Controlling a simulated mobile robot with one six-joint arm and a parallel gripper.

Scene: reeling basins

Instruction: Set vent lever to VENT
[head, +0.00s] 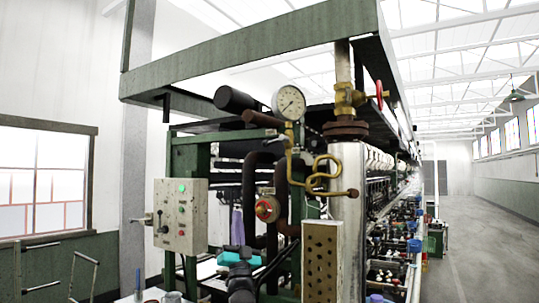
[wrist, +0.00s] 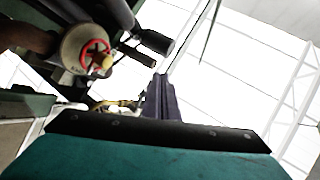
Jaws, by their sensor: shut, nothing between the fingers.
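No lever with a readable VENT marking shows. A brass pipe with a looped tube and a dark round end (head: 353,193) sits under the pressure gauge (head: 289,102). My gripper (wrist: 160,80) is shut and empty in the wrist view, pointing up past the black plate. The teal end of my arm (head: 240,256) is low in the head view, right of and below the box, apart from it.
A red-rimmed round valve (head: 267,208) sits on dark pipes near my arm and also shows in the wrist view (wrist: 88,52). A red handwheel (head: 379,95) is higher up. A perforated tan block (head: 322,262) stands at right. The aisle (head: 480,240) is clear.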

